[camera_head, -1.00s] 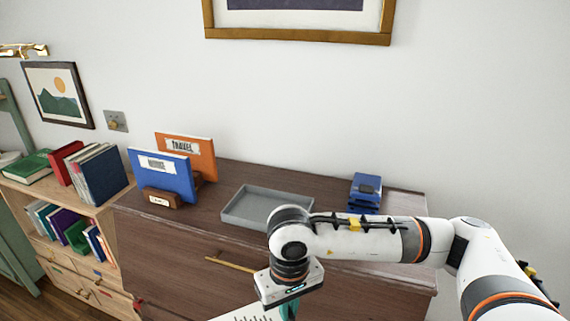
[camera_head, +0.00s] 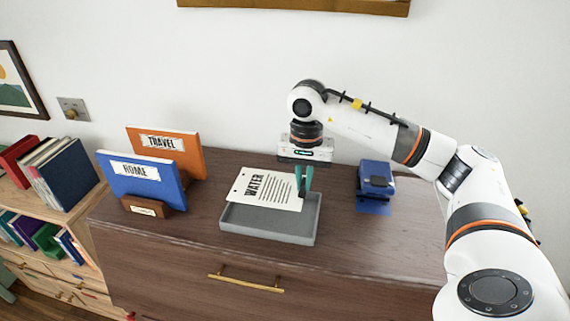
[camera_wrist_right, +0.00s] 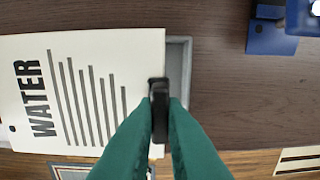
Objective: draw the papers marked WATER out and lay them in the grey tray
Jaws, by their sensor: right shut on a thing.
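A white sheet marked WATER (camera_head: 262,190) with lines of print is in my right gripper (camera_head: 303,194), which is shut on its right edge. The sheet lies over the back part of the grey tray (camera_head: 268,238) and reaches past its rear and left rim. I cannot tell whether it touches the tray. In the right wrist view the sheet (camera_wrist_right: 95,95) lies flat to the left of my right gripper's teal fingers (camera_wrist_right: 160,105), with a strip of the tray (camera_wrist_right: 180,65) beyond its edge. My left gripper is out of view.
A brown holder (camera_head: 150,207) with a blue HOME folder (camera_head: 140,178) and an orange TRAVEL folder (camera_head: 180,150) stands left of the tray. A blue device (camera_head: 375,175) stands to the right. The wooden cabinet top (camera_head: 365,240) is clear in front of it.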

